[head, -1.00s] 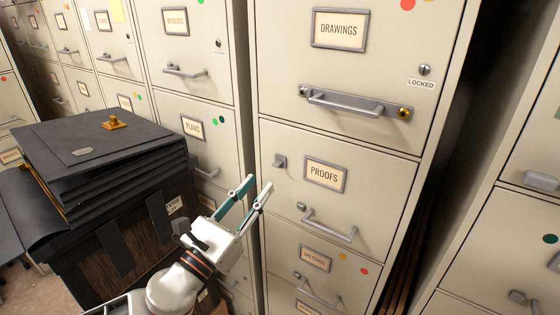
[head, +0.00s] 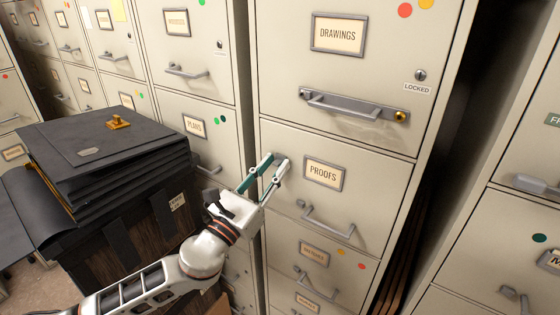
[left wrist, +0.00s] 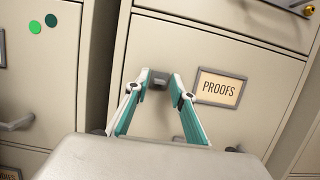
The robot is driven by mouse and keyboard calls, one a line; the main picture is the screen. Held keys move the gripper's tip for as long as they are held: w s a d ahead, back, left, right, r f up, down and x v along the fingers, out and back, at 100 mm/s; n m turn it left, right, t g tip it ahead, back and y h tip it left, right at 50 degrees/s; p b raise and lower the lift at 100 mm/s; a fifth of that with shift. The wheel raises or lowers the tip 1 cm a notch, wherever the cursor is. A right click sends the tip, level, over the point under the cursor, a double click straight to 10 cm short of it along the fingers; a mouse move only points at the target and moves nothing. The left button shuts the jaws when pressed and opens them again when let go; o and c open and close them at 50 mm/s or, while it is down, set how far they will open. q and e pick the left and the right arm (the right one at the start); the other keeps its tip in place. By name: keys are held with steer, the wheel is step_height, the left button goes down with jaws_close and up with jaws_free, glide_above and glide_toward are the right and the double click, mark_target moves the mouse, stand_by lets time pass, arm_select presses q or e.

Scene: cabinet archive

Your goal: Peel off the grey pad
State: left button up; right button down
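The grey pad (left wrist: 158,79) is a small dark grey block on the PROOFS drawer front, left of the PROOFS label (head: 325,173). In the head view it is mostly hidden behind my left fingertips. My left gripper (head: 276,158) is in front of it, at the drawer's upper left. In the left wrist view its two teal and white fingers (left wrist: 160,77) are apart, with the pad showing between their tips. I cannot tell whether either finger touches it. My right gripper is not in view.
The PROOFS drawer handle (head: 328,219) is below and right of the gripper. The DRAWINGS drawer (head: 380,45) above has a LOCKED label and a handle. A dark gap separates the cabinets at right.

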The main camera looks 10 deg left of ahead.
arm_select(q)
jaws_close()
steer(key=shift+s+a, duration=0.1)
steer(key=shift+s, duration=0.15)
stand_by(0.3)
steer(key=s+a, duration=0.2)
steer(key=s, duration=0.4)
steer(key=shift+s+a, duration=0.2)
steer(key=shift+s, duration=0.05)
stand_by(0.4)
